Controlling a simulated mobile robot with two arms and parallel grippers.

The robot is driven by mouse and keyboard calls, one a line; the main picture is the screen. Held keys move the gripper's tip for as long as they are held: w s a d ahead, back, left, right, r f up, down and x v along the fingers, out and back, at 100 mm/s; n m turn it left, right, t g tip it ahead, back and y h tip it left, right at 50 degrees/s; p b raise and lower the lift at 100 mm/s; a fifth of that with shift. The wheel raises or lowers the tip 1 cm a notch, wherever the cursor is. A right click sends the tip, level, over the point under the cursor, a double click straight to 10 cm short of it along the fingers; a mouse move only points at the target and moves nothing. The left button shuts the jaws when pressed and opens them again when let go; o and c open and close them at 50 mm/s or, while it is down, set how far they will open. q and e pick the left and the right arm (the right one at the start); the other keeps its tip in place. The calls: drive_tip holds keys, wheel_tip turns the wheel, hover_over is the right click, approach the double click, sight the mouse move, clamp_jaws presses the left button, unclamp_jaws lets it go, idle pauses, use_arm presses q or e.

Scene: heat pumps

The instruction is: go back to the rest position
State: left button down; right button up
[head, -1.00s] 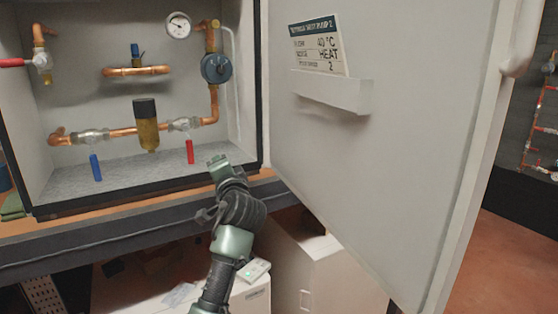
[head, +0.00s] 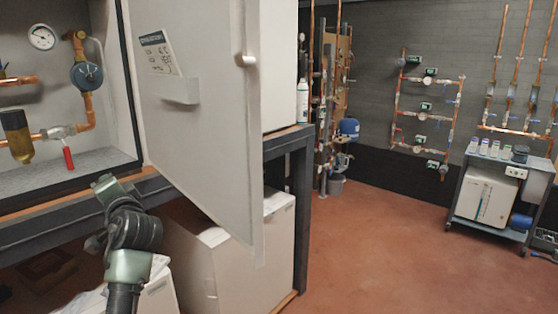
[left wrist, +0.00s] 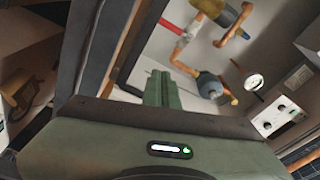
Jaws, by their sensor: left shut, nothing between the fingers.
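My left gripper (head: 106,184) is in the lower left of the head view, in front of the bench edge below the open heat pump cabinet (head: 128,80). Its fingers are together and hold nothing. In the left wrist view the closed green fingers (left wrist: 161,90) point toward the cabinet inside, with copper pipe and a blue-grey round part (left wrist: 210,85) beyond them. The fingers look apart from the pipes. My right gripper is in neither view.
The open cabinet door (head: 205,120), with a card in its holder, stands just right of my left arm. White boxes (head: 280,235) sit under the bench. Red floor (head: 380,250) is clear to the right. A cart (head: 500,195) and wall pipework stand farther back.

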use_arm(q)
drive_tip(key=w+d+f+m+g+h, duration=0.1)
drive_tip(key=d+f+h, duration=0.2)
drive_tip(key=f, duration=1.3)
drive_tip(key=w+d+f+m+g+h, duration=0.1)
drive_tip(key=d+f+m+h, duration=0.2)
drive_tip(key=f, duration=1.2)
drive_tip(key=s+d+f+n+g+h, duration=0.1)
drive_tip(key=s+d+f+h, duration=0.15)
drive_tip(key=s+f, duration=0.65)
drive_tip(key=s+d+f+n+g+h, duration=0.1)
drive_tip(key=s+d+f+g, duration=0.15)
drive_tip(key=f, duration=1.15)
drive_tip(key=s+d+f+n+g+h, duration=0.1)
drive_tip(key=s+d+f+g, duration=0.1)
drive_tip(key=s+f, duration=0.9)
drive_tip(key=s+d+f+n+g+h, duration=0.1)
drive_tip(key=s+d+f+g, duration=0.1)
drive_tip(key=s+f, duration=0.9)
drive_tip(key=s+d+f+n+g, duration=0.1)
drive_tip(key=s+f, duration=0.2)
drive_tip(key=s, duration=1.2)
drive_tip(key=s+d+f+n+g, duration=0.1)
drive_tip(key=s+f, duration=0.3)
drive_tip(key=s, duration=1.1)
drive_tip(key=shift+n+g+h, duration=0.45)
drive_tip(key=shift+n+g, duration=0.15)
drive_tip(key=shift+g, duration=0.05)
